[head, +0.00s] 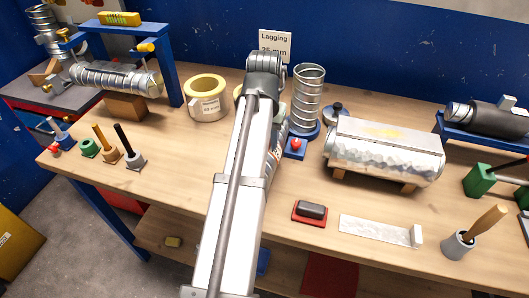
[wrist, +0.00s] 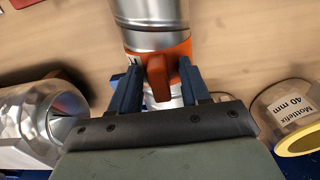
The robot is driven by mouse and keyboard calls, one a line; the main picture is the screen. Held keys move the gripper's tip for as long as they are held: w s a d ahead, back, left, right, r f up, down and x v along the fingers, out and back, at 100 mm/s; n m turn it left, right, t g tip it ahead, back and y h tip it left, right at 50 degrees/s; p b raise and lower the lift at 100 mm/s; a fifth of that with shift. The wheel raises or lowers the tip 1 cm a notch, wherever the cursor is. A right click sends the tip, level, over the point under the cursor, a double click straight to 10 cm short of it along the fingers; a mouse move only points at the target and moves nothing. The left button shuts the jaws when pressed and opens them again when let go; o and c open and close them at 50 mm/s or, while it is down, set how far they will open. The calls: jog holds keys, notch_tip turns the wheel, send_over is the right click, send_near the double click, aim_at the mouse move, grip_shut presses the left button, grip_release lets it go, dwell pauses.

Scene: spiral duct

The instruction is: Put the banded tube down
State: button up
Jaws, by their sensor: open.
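In the wrist view, a shiny metal tube with an orange band (wrist: 152,30) is at the top centre. An orange tab sticks out from its band. My gripper (wrist: 160,70) is open, with one blue finger on each side of the orange tab. There appears to be a gap beside the tab, and I cannot tell whether either finger touches it. The tube's far end is cut off by the frame, and what it rests on is not clear. In the head view my arm hides both the gripper and this tube.
A foil-covered duct (head: 384,152) lies to the right. A red-based block (head: 310,212) and metal strip (head: 375,231) lie in front.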

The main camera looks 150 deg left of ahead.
grip_shut()
jog(key=shift+w+d+f, duration=0.15)
jog(key=shift+f, duration=0.05)
dwell(0.5)
